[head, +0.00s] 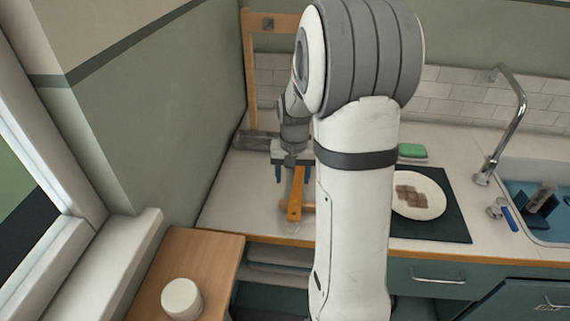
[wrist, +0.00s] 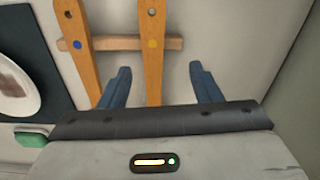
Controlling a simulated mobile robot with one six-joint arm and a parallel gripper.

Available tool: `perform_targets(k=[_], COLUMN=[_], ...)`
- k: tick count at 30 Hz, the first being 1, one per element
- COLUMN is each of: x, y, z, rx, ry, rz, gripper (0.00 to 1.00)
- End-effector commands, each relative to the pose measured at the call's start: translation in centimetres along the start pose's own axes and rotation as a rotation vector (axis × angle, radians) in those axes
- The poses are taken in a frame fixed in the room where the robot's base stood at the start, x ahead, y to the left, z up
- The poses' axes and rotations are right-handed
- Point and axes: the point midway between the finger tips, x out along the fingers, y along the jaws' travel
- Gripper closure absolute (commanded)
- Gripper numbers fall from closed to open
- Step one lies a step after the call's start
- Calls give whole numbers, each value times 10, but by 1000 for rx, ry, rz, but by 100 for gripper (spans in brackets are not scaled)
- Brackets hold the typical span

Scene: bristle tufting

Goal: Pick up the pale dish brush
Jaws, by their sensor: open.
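One handle (head: 296,195) also shows in the head view. In the head view my gripper (head: 292,174) is low over the counter. The brush heads are hidden, so I cannot tell which is the pale dish brush.
To the right are a dark mat (head: 450,225) with a white plate (head: 425,207) and a green sponge (head: 412,151). Further right is the sink (head: 555,175) with its tap (head: 518,115). The wall (head: 180,110) is close on the left. A wooden frame (head: 249,65) stands behind.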

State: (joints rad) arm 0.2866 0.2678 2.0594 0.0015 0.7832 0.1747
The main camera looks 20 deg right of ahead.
Motion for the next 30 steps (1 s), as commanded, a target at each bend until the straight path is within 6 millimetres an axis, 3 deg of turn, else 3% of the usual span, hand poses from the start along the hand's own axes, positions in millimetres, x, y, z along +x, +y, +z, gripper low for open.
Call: perform_targets(k=[3,7,24,30], x=[22,35,106,113], y=[8,13,16,16], z=[-17,-25,-25,-25], rx=[48,73,77,77], ry=[-21,-31,-33,-30], rz=[5,8,8,8], gripper=[42,42,42,42])
